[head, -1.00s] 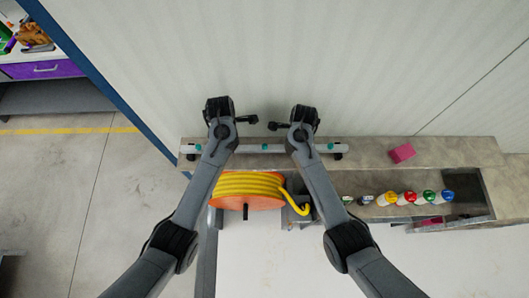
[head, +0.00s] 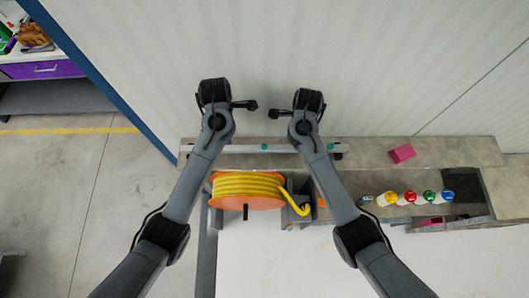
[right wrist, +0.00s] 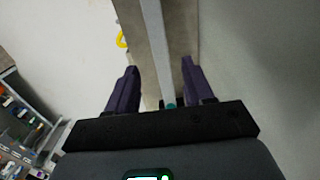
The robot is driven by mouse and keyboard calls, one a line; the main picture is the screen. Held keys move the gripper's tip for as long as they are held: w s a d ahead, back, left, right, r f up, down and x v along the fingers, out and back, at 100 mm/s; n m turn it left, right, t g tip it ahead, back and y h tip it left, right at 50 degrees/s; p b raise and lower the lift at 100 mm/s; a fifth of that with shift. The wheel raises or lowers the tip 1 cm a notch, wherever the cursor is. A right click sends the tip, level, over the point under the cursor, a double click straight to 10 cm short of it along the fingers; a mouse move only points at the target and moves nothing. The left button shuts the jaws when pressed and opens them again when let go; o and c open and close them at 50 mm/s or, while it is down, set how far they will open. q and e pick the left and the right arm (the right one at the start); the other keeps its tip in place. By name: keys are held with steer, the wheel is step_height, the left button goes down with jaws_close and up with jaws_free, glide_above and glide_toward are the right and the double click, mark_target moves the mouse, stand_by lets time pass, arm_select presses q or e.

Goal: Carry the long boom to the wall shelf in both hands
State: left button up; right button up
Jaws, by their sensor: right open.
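The long boom (head: 245,149) is a thin pale bar with teal bands and dark ends. It lies lengthwise along the wall shelf (head: 370,149); the forearms cover parts of it. My right gripper (head: 309,99) is above the right half. In the right wrist view the right gripper (right wrist: 160,66) has its fingers spread, and the boom (right wrist: 155,40) runs beyond and between them, with a teal band (right wrist: 170,104) near the palm. Neither gripper visibly holds it.
A pink block (head: 402,153) sits on the shelf right of the boom. In front are an orange reel (head: 230,203) with yellow hose (head: 245,184) and several colour-capped bottles (head: 408,197). The wall (head: 350,60) rises behind. The floor (head: 60,190) at left is open.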

steer(key=shift+r, duration=2.4)
steer(key=shift+f, duration=0.1)
